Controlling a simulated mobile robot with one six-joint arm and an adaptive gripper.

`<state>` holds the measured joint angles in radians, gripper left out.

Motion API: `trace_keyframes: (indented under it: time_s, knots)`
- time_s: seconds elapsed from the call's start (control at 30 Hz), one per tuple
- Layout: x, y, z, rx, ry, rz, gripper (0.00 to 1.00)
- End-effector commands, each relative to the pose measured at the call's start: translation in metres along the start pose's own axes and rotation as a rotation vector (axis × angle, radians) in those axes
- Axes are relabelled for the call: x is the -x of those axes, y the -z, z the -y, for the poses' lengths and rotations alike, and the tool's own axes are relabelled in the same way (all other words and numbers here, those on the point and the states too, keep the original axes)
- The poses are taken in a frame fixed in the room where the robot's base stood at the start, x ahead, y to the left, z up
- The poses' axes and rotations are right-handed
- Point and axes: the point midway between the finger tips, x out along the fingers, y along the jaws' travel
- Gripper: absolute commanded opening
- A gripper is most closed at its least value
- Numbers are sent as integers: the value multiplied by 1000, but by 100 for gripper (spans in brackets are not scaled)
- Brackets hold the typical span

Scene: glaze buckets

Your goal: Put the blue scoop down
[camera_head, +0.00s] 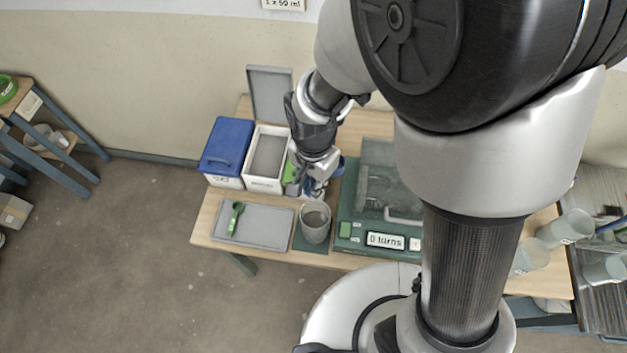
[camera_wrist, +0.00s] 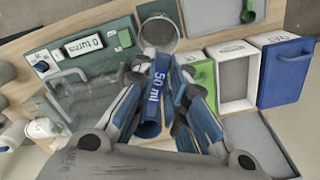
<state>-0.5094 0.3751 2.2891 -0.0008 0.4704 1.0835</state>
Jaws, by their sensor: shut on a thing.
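The blue scoop, marked "50 ml", is between the fingers of my gripper in the wrist view (camera_wrist: 148,130). My gripper (camera_head: 312,190) is shut on it, above the table between the white bin and the green machine. In the head view the fingers and wrist hide much of the scoop; a blue part (camera_head: 339,165) shows beside them. A grey tray (camera_head: 265,238) lies at the table's front left with a green scoop (camera_head: 235,218) on it. A grey bucket (camera_head: 315,223) stands right of the tray on a dark green mat.
A blue-lidded bin (camera_head: 226,145) and a white bin (camera_head: 266,163) with its grey lid raised stand behind the tray. A green machine (camera_head: 350,241) reading "0 turns" stands on the right. The tray has bare room right of the green scoop. Clear cups (camera_head: 565,228) stand far right.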

Motion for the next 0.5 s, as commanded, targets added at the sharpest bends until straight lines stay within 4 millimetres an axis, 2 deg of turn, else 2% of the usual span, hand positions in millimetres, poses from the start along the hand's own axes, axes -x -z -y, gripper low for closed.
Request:
trace_keyframes:
  time_s: [0.27, 0.37, 0.5]
  knots:
    - [-3, -1, 2, 6, 0, 1, 0]
    - [-13, -7, 11, 39, 0, 2, 0]
    - [-38, -26, 35, 141, 2, 2, 0]
